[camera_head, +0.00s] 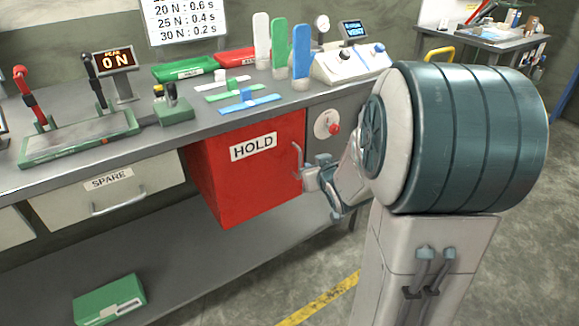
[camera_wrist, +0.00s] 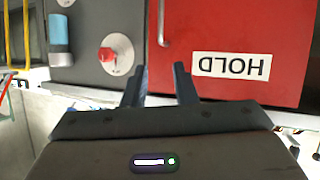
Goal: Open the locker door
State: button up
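The red locker door (camera_head: 248,180), labelled HOLD, is under the bench and looks shut. It also fills the upper right of the wrist view (camera_wrist: 220,25), where the label is upside down. Its upright metal handle (camera_head: 297,155) is at the door's right edge. In the wrist view the handle (camera_wrist: 161,22) lies beyond my fingertips, roughly in line with the gap between them. My gripper (camera_head: 306,179) is close to the handle's lower end in the head view. In the wrist view my gripper (camera_wrist: 160,82) has its two fingers apart, with nothing between them.
A grey panel with a round dial and red knob (camera_head: 333,127) adjoins the door's right side. A SPARE drawer (camera_head: 112,193) is to the left. The bench top (camera_head: 225,122) above holds several tools. A green box (camera_head: 110,300) lies below. Floor at front right is clear.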

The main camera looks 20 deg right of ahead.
notch_tip(320, 180, down, 9)
jog(key=w+d+t+y+b, duration=0.2)
jog(key=t+b, duration=0.2)
jog(key=b, duration=0.6)
send_over(299, 176)
jog(key=shift+w+d+n+t, duration=0.15)
jog(key=shift+w+n+t, duration=0.1)
jog(key=shift+n+t, duration=0.15)
grip_shut()
